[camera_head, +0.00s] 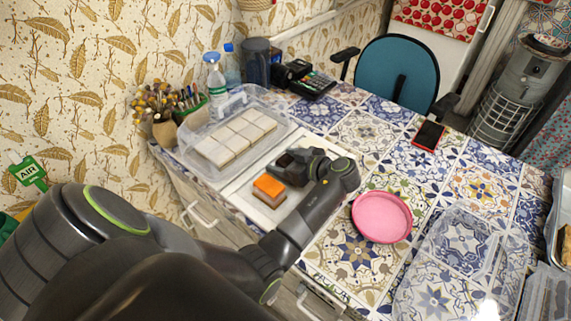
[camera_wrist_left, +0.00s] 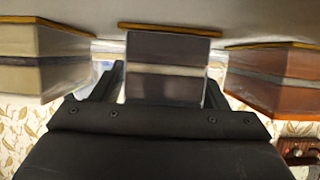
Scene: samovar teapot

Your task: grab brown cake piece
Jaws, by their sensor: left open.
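My left gripper (camera_head: 290,166) is open, low over the white board in the head view. In the left wrist view a dark brown cake piece (camera_wrist_left: 168,72) with a pale middle layer stands between its two fingers; I cannot tell whether they touch it. A reddish-brown cake piece (camera_wrist_left: 275,80) is to its right and a beige cake piece (camera_wrist_left: 45,62) to its left. In the head view one cake piece with an orange top (camera_head: 268,187) shows beside the gripper; the others are hidden by the gripper and arm. My right gripper is not in view.
A clear box (camera_head: 272,113) with several white pieces stands behind the board (camera_head: 240,190). A pink round dish (camera_head: 382,217) lies right of my arm. A large clear cover (camera_head: 465,275) lies at the front right. A phone (camera_head: 429,136) lies further back. The tiled table between is clear.

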